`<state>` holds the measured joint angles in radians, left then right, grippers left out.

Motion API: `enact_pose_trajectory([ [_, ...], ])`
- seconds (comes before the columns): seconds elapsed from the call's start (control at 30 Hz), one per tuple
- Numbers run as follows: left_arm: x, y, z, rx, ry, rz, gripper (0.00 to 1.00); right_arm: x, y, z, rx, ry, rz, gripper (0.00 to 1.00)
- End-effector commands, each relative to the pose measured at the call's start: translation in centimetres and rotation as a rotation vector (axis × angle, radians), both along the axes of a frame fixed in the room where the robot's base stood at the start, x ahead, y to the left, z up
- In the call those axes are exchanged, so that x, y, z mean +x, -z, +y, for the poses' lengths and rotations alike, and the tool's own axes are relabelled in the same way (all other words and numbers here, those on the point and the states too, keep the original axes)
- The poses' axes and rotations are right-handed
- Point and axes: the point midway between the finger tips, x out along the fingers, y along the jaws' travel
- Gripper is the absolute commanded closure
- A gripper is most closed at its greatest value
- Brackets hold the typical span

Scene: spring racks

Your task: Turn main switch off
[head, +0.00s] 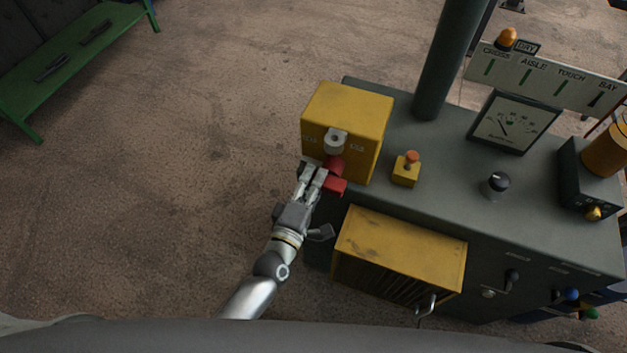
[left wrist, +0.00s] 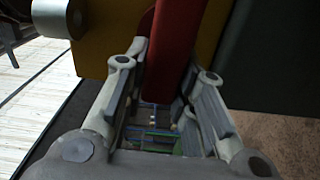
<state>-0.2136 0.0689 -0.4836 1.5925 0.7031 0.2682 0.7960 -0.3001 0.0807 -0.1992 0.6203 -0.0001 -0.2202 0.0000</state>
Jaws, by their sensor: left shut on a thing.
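The main switch is a yellow box (head: 346,110) on the left end of the grey-green console, with a red handle (head: 335,186) and a grey round fitting (head: 336,140) on its front. My left gripper (head: 314,174) is at the front of the box, shut on the red handle. In the left wrist view the red handle (left wrist: 172,50) stands between the two fingers (left wrist: 165,100). The yellow box (left wrist: 92,40) is behind it. The switch's markings are too small to read. My right gripper is not in view.
The console top (head: 450,160) carries a small yellow box with an orange button (head: 407,168), a black knob (head: 497,184), a gauge (head: 513,121) and a thick post (head: 449,60). A yellow vented box (head: 400,245) juts from the console front. A green bench (head: 65,70) stands far left. Floor between is clear.

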Motion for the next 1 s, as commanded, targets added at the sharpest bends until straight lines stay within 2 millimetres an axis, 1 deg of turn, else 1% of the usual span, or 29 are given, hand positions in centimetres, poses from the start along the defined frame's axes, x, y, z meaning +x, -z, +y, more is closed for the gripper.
enact_pose_trajectory([
  [0.23,-0.02,0.26,0.02,-0.054,0.000,0.019,1.00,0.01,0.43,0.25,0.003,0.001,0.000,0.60],
  [0.67,-0.04,0.27,0.02,-0.066,0.000,0.024,1.00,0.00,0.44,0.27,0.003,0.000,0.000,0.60],
  [0.7,-0.04,0.28,0.01,-0.067,0.000,0.024,0.74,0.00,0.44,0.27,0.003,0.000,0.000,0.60],
  [0.87,-0.03,0.26,0.00,-0.064,0.000,0.023,0.54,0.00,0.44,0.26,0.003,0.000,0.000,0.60],
  [1.0,-0.02,0.24,0.01,-0.063,0.000,0.022,0.54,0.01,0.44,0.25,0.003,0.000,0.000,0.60],
])
